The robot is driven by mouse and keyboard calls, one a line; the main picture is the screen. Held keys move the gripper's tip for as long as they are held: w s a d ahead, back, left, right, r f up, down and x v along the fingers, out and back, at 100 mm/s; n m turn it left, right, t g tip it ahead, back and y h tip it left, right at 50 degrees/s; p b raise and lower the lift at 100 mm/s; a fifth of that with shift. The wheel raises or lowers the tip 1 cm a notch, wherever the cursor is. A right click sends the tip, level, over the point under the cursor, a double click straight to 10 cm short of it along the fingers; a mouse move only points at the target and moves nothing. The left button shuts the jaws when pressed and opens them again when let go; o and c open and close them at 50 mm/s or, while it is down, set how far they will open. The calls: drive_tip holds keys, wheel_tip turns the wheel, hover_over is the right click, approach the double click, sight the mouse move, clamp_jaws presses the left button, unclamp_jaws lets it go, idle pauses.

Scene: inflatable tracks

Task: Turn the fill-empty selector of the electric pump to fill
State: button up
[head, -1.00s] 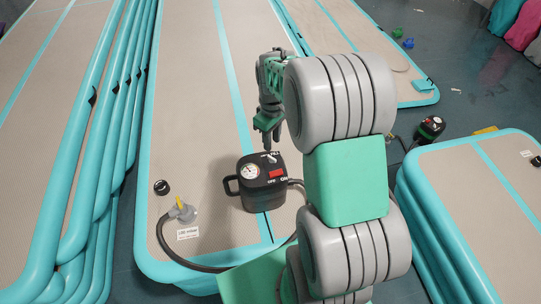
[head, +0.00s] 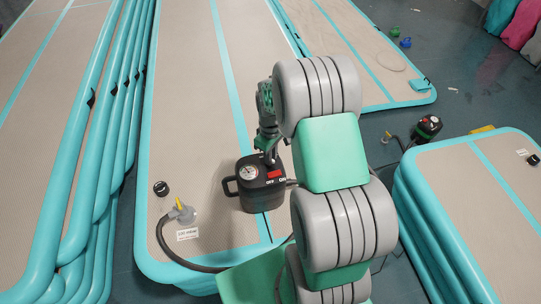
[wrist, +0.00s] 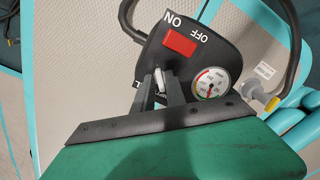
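The electric pump (head: 258,196) is a black box with a round gauge, a red switch marked OFF and ON, and a handle. It stands on the beige inflatable track. In the wrist view the pump (wrist: 190,62) fills the upper middle. The white fill-empty selector (wrist: 160,80) sits at the pump's edge, between my fingertips. My gripper (wrist: 160,85) is lowered onto the pump top, its fingers close on either side of the selector. I cannot tell whether they press on it. In the head view my gripper (head: 269,158) covers the selector, and its lettering is mostly hidden.
A grey hose connector (head: 183,213) with a yellow lever and a black cap (head: 161,188) lie left of the pump. The hose (head: 170,245) curves along the front. Stacked tracks (head: 95,160) stand at left. Another black pump (head: 428,127) stands on the floor at right.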

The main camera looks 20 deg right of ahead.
clamp_jaws()
drive_tip(key=shift+m, duration=0.3)
drive_tip(key=m+b, duration=0.1)
drive_tip(key=m, duration=0.2)
drive_tip(key=m+b, duration=0.1)
drive_tip(key=m, duration=0.3)
drive_tip(key=m+b, duration=0.1)
drive_tip(key=m, duration=0.3)
drive_tip(key=shift+m+b, duration=0.45)
drive_tip(key=shift+m, duration=1.75)
